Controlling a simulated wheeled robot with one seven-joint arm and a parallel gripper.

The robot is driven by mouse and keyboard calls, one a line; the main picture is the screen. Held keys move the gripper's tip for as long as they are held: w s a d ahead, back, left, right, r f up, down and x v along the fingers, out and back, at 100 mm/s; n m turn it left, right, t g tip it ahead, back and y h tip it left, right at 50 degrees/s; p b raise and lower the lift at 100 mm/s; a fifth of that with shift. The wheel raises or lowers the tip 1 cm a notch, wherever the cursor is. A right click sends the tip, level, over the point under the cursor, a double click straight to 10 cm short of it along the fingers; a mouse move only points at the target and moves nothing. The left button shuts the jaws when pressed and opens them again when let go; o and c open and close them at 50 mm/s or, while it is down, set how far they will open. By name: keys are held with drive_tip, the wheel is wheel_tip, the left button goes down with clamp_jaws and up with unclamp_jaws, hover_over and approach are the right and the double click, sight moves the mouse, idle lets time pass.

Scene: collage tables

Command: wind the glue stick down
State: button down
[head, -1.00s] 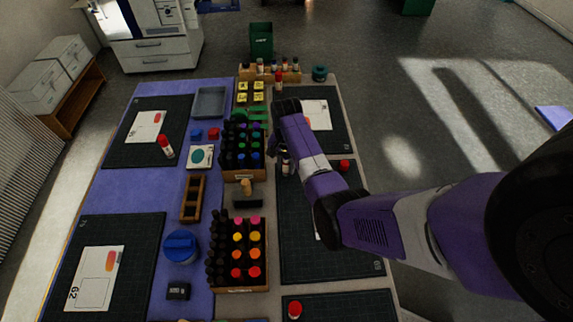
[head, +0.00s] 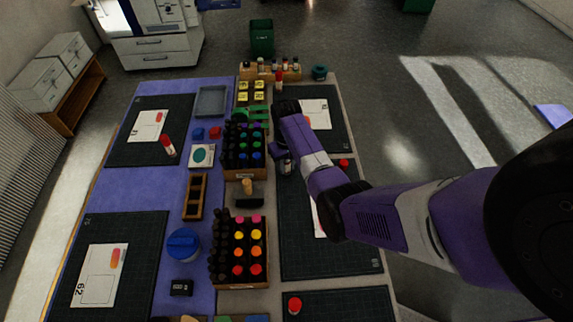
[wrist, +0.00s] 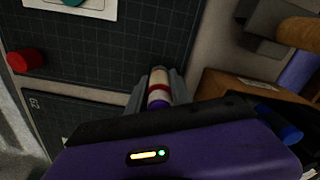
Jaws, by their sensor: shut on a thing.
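My gripper (wrist: 156,82) is shut on a glue stick (wrist: 158,93), which sits between the fingers in the wrist view. The stick shows a pale end, a red band and a purple part; its lower end is hidden by my gripper's body. In the head view my gripper (head: 286,165) is over the left edge of the middle right-hand dark mat (head: 300,245), and the stick is too small there to make out well. A loose red cap (wrist: 27,60) stands on a dark mat; it also shows in the head view (head: 344,163), right of my gripper.
A wooden crate of bottles (head: 228,160) stands close left of my gripper, with a second crate (head: 240,284) nearer. Another red-capped stick (head: 168,145) is on the left mat. The near right mat holds a red-topped item (head: 294,305).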

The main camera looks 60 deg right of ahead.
drive_tip(key=n, duration=0.6)
drive_tip(key=shift+a+f+n, duration=0.1)
drive_tip(key=shift+a+n, duration=0.05)
drive_tip(key=shift+n, duration=0.15)
drive_tip(key=n, duration=0.5)
drive_tip(key=shift+n, duration=0.4)
drive_tip(key=c, duration=1)
unclamp_jaws()
